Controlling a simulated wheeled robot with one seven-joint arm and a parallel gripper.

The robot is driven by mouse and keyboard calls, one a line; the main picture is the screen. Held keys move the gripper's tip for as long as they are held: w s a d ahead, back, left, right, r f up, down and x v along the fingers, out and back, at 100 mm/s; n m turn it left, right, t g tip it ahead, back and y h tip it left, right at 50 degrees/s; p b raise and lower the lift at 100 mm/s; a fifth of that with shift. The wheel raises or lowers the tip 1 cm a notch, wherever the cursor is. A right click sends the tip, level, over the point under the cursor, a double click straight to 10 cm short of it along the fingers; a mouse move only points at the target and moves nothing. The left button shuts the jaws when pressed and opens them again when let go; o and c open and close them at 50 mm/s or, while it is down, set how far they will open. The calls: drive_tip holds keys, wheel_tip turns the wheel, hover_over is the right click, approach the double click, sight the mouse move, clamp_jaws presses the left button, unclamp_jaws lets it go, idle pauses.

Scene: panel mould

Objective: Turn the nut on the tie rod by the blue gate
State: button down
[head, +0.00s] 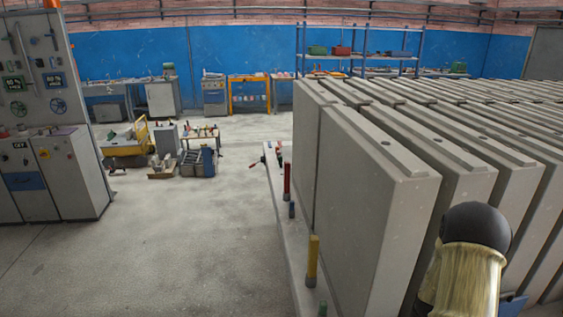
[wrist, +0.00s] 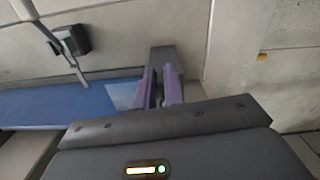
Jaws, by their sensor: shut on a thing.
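In the wrist view, the two purple fingers of my gripper (wrist: 160,82) are shut on a small piece, apparently the nut. The fingers and the gripper's body mostly hide it, so its turn angle cannot be told. A grey block (wrist: 165,58) stands just beyond the fingertips. The blue gate (wrist: 60,104) shows as a flat blue surface to the left of the fingers. In the head view my arm covers the lower right, and the gripper and nut are hidden. A small blue patch (head: 512,305) shows beside the arm there.
A dark block with a pale bar (wrist: 72,40) is at the wrist view's upper left, near the fingers. Tall grey mould panels (head: 370,190) stand close together on the right of the head view. The floor (head: 190,240) to the left is open.

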drive_tip(key=m, duration=0.1)
drive_tip(key=a+m, duration=0.1)
drive_tip(key=m, duration=0.1)
drive_tip(key=shift+a+r, duration=0.1)
drive_tip(key=c, duration=1.4)
unclamp_jaws()
wheel_tip(320, 180, up, 17)
drive_tip(key=b, duration=0.3)
drive_tip(key=shift+r+b, duration=0.2)
drive_tip(key=shift+b, duration=0.2)
drive_tip(key=s+a+t, duration=0.1)
drive_tip(key=s+a, duration=0.1)
drive_tip(key=a, duration=0.4)
drive_tip(key=s+a, duration=0.3)
drive_tip(key=a, duration=0.3)
drive_tip(key=s+a+r+t, duration=0.1)
drive_tip(key=s+a, duration=0.2)
drive_tip(key=a, duration=0.4)
drive_tip(key=shift+s+t, duration=0.2)
drive_tip(key=shift+t, duration=0.1)
